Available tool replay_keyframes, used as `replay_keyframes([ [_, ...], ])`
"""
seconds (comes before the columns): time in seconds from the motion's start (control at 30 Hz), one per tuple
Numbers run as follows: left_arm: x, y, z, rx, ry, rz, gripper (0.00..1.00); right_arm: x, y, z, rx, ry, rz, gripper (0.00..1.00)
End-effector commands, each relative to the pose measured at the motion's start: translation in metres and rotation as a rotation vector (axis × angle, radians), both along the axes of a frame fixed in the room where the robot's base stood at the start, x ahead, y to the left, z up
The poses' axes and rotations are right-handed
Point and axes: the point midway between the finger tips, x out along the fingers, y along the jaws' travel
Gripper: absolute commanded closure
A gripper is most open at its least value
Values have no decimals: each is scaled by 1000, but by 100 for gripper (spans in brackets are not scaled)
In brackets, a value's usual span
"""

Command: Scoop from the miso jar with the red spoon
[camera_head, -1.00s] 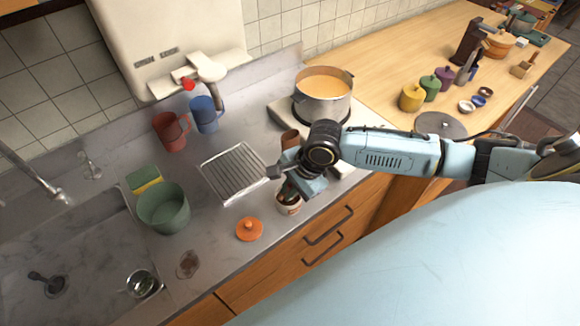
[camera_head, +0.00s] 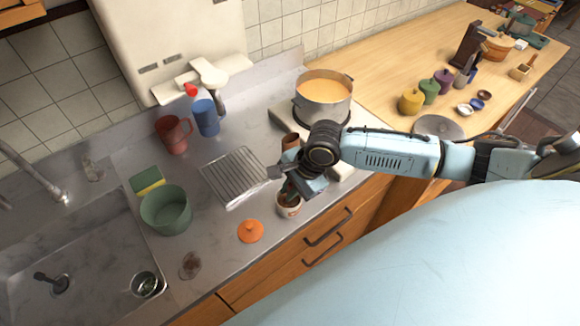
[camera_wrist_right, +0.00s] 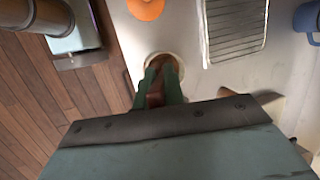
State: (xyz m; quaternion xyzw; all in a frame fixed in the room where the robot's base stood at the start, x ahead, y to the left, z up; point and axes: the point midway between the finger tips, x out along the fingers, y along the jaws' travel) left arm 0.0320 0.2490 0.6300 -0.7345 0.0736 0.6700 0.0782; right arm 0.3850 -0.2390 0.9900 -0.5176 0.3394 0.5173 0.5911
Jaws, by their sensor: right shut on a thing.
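The miso jar (camera_head: 289,209) is a small white pot with a reddish band, upright near the counter's front edge. Its orange lid (camera_head: 250,231) lies on the counter to its left, and also shows in the right wrist view (camera_wrist_right: 146,8). My right gripper (camera_head: 296,190) is directly above the jar mouth, pointing down. In the right wrist view its fingers (camera_wrist_right: 158,88) are shut on a reddish-brown handle, seemingly the red spoon (camera_wrist_right: 155,97). The jar's pale rim (camera_wrist_right: 178,62) shows behind the fingertips. The spoon's bowl and the jar's contents are hidden. My left gripper is out of view.
A pot of orange soup (camera_head: 323,98) stands behind the gripper. A metal rack (camera_head: 236,178) lies left of the jar. A green bowl (camera_head: 166,210), red mug (camera_head: 174,135) and blue mug (camera_head: 206,118) stand further left.

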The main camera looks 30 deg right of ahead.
Motion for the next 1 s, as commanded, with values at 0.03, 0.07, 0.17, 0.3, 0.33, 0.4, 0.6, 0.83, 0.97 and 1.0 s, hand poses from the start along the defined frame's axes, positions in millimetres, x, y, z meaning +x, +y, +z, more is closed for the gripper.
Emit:
replay_keyframes([
  [0.03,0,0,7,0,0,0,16,0,0,6,0,0,-1,100],
  [0.07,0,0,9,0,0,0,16,0,0,7,0,0,-1,100],
  [0.17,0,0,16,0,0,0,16,0,0,13,0,0,-1,100],
  [0.3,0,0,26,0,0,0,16,0,0,21,0,0,-1,100],
  [0.33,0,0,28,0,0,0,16,0,0,23,0,0,-1,100],
  [0.4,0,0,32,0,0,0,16,0,0,28,1,1,0,100],
  [0.6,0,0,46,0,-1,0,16,-1,0,42,1,2,1,100],
  [0.83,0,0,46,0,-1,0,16,0,0,55,0,-1,0,100],
  [0.97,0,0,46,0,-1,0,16,0,0,64,1,0,0,100],
  [1.0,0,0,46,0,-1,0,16,0,0,67,1,0,0,100],
])
